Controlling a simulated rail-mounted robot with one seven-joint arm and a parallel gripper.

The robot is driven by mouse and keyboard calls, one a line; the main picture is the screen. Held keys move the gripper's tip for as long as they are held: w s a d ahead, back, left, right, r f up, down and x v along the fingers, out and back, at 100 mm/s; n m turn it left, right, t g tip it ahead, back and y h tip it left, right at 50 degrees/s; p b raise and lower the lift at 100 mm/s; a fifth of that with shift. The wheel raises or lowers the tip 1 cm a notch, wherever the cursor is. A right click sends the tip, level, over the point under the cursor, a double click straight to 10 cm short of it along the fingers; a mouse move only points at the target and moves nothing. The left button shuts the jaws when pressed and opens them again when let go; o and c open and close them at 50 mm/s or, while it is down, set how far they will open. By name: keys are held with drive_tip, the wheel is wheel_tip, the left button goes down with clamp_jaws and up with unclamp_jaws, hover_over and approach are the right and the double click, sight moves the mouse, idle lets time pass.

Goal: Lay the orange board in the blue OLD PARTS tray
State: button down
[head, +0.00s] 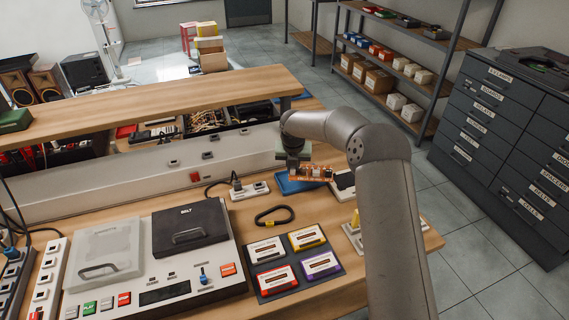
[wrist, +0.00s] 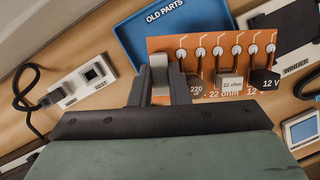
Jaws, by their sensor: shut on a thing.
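The orange board (wrist: 208,62) carries white round pads, dark parts and labels such as "22 ohm" and "12 V". My gripper (wrist: 160,78) is shut on the board's left edge in the wrist view. In the head view the orange board (head: 311,173) hangs from my gripper (head: 294,167) at the end of the arm. The blue OLD PARTS tray (wrist: 130,32) lies behind and below the board in the wrist view, partly covered by it. In the head view the tray (head: 290,187) shows just left of and under the board. I cannot tell the exact height of the board above it.
A power strip with a black cord (wrist: 82,84) lies left of the tray. A dark WINDER device (wrist: 292,40) is at the right. A black loop (head: 274,216), a mat with several cassettes (head: 297,262) and a grey console with a BELT lid (head: 190,228) stand nearer on the bench.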

drive_tip(key=shift+w+a+f+n+y+b, duration=0.3)
drive_tip(key=shift+a+f+n+b, duration=0.2)
drive_tip(key=shift+f+n, duration=0.45)
drive_tip(key=shift+w+a+f+n+y+b, duration=0.2)
drive_tip(key=shift+a+f+n+b, duration=0.35)
drive_tip(key=shift+f, duration=0.75)
drive_tip(key=shift+w+a+f+n+y+b, duration=0.2)
drive_tip(key=shift+w+a+f+n+b, duration=0.2)
drive_tip(key=shift+f+n, duration=0.55)
drive_tip(key=shift+f+b, duration=0.35)
